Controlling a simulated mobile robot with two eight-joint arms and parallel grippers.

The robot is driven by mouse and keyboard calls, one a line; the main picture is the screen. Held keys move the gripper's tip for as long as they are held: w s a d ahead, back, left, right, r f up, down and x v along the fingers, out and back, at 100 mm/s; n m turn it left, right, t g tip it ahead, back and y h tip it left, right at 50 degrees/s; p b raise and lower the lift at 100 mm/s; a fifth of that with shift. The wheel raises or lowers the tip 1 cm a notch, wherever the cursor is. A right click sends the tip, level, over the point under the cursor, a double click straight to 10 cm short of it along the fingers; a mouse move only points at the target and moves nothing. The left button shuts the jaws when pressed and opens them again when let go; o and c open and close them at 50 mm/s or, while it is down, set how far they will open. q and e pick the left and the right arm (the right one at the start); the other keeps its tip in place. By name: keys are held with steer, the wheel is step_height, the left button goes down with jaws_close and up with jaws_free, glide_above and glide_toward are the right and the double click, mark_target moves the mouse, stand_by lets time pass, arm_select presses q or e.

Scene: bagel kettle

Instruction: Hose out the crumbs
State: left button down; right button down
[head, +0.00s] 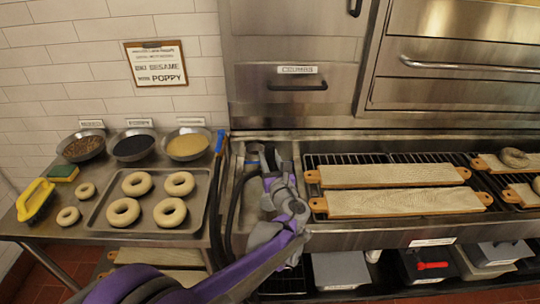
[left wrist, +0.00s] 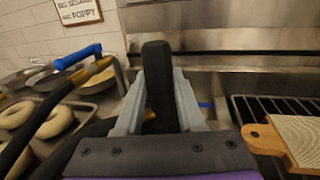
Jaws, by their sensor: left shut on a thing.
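My left gripper (head: 266,160) is over the narrow metal trough (head: 235,165) between the counter and the racks. In the left wrist view its grey fingers (left wrist: 157,95) are shut on a black, upright, bar-shaped thing (left wrist: 155,65); I cannot tell what it is part of. The blue end also shows in the left wrist view (left wrist: 78,56). I cannot make out any crumbs. My right gripper is not in view.
A tray of bagels (head: 100,215) and several bowls fill the left counter. A yellow-handled brush (head: 36,197) and sponge (head: 63,173) are at its left. Wooden boards (head: 400,202) lie on the rack at right. A labelled drawer with a black handle (head: 297,86) is above.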

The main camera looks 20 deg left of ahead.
arm_select(q)
steer(key=shift+s, duration=0.15)
steer(key=shift+s+a+v, duration=0.5)
steer(key=shift+a+v, duration=0.35)
steer(key=shift+v, duration=3.6)
steer(key=shift+w+d+x, duration=0.15)
steer(key=shift+d+x, duration=0.15)
steer(key=shift+x, duration=1.25)
steer(key=shift+w+d+x, duration=0.2)
steer(key=shift+d+x, duration=0.1)
steer(key=shift+x, duration=1.25)
steer(key=shift+w+d+x, duration=0.15)
steer(key=shift+d+x, duration=0.15)
steer(key=shift+x, duration=1.25)
